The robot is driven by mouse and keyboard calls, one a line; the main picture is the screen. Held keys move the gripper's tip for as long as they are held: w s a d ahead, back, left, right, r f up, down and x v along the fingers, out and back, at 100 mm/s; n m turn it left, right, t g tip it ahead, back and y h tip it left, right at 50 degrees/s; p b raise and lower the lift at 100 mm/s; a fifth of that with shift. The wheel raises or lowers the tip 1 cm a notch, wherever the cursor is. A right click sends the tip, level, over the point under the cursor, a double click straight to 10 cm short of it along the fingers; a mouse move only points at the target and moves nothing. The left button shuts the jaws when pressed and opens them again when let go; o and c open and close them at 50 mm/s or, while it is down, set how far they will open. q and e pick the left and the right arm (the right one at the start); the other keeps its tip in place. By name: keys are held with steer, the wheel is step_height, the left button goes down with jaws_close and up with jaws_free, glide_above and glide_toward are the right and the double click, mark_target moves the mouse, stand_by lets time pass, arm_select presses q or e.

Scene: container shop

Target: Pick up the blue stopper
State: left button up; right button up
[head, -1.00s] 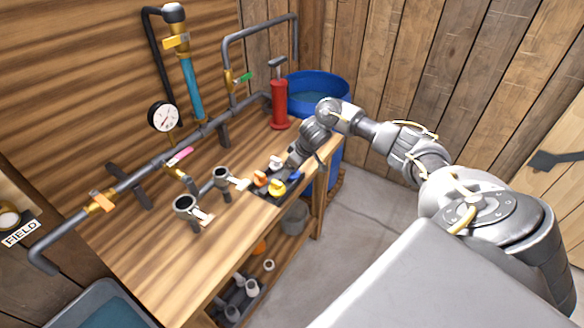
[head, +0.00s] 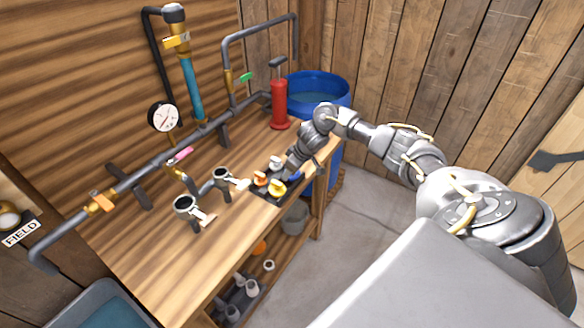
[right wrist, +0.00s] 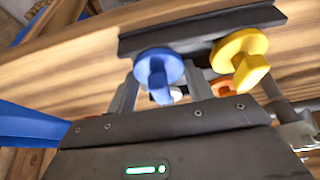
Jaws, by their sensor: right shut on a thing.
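The blue stopper (right wrist: 158,70) has a round disc and a handle. It sits at the dark tray (right wrist: 190,32), beside the yellow stopper (right wrist: 240,56). In the head view only a bit of the blue stopper (head: 295,177) shows under my right gripper (head: 292,165). In the right wrist view my right gripper (right wrist: 160,95) has a finger on either side of the stopper's handle and is shut on it. The stopper still appears to be at the tray; I cannot tell whether it has been lifted. My left gripper is not in view.
Orange and white stoppers (head: 261,178) sit on the same tray. A red hand pump (head: 279,103) and a blue barrel (head: 330,88) stand behind. Pipes with a gauge (head: 164,117) run along the wall. The front of the wooden bench (head: 175,265) is clear.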

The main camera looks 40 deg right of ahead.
steer(key=shift+r, duration=0.5)
step_height(320, 180, up, 2)
steer(key=shift+r+b, duration=0.1)
steer(key=shift+b, duration=0.35)
steer(key=s+a+r+p, duration=0.3)
steer(key=s+a+r, duration=0.6)
steer(key=s, duration=0.1)
steer(key=shift+a+r, duration=0.4)
